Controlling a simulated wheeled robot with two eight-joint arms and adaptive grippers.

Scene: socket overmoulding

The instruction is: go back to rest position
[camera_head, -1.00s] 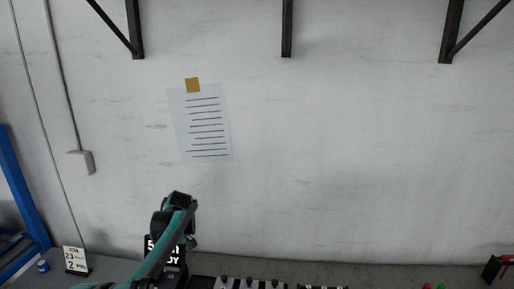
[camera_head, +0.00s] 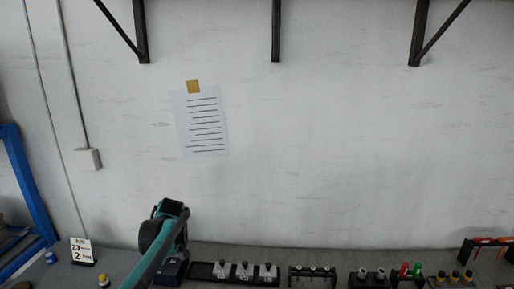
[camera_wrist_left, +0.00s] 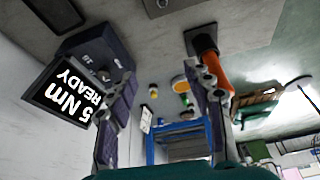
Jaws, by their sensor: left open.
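My left arm (camera_head: 160,240) rises from the bottom left in the head view, in front of the bench. Its gripper jaws cannot be made out there. In the left wrist view my left gripper (camera_wrist_left: 165,80) is open, its two dark fingers spread apart with nothing held between them. An orange tool with a black end (camera_wrist_left: 216,70) shows close by the right-hand finger; I cannot tell whether they touch. A black display reading "5 Nm READY" (camera_wrist_left: 65,95) shows beside the left-hand finger. My right gripper is not in view.
Along the bench stand a black tray with white-marked parts (camera_head: 201,270), a dark rack (camera_head: 312,270), several small holders with coloured tools (camera_head: 455,278) and a job sign (camera_head: 82,251). A blue frame (camera_head: 25,185) stands at the left.

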